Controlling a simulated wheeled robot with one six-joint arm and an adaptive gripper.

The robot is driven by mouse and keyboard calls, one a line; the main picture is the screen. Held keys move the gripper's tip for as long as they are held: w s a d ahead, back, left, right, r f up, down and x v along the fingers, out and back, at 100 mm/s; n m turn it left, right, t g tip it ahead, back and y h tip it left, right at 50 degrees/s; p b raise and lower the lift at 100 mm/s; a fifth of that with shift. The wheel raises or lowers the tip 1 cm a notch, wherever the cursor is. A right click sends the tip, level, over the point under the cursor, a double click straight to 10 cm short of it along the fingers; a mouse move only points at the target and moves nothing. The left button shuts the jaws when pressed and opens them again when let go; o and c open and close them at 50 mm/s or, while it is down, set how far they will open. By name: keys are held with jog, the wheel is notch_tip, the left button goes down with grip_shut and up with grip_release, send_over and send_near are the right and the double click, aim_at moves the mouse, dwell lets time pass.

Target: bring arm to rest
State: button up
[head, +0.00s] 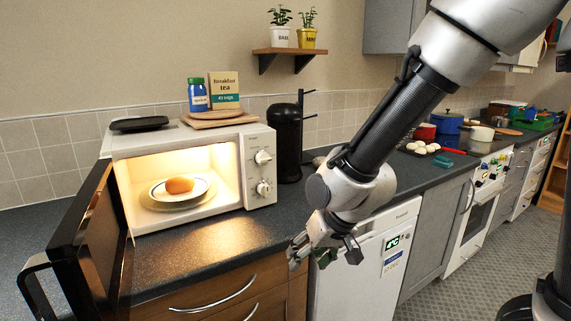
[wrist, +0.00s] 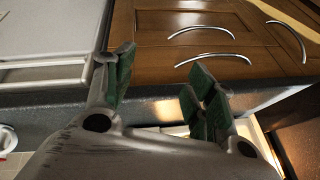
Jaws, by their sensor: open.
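My gripper (head: 325,258) hangs from the arm in front of the counter edge, to the right of the microwave. In the wrist view my gripper (wrist: 158,95) has its green-padded fingers spread apart with nothing between them. The open microwave (head: 225,150) stands on the counter with its light on. Inside it, a bread roll or egg-like brown item (head: 180,185) sits on a white plate (head: 205,188). My gripper is apart from the microwave and the plate.
The dark microwave door (head: 85,245) swings out at the left. Wooden drawers (head: 215,295) with curved handles and a white appliance (head: 370,265) lie below the counter (head: 195,255). A black cylinder (head: 287,145) stands beside the microwave. A baking tray, pots and a stove are farther right.

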jog(key=s+d+r+m+h, duration=0.1)
jog(key=s+d+r, duration=0.3)
jog(key=d, duration=0.6)
jog(key=s+d+r+m+h, duration=0.1)
jog(key=s+d+r, duration=0.3)
jog(key=d+r, duration=0.3)
jog(key=s+d+r+m+h, duration=0.1)
jog(key=s+d+r, duration=0.3)
jog(key=d, duration=1)
jog(key=shift+r+t+h, duration=0.4)
jog(key=shift+r+h, duration=0.1)
jog(key=shift+r, duration=0.3)
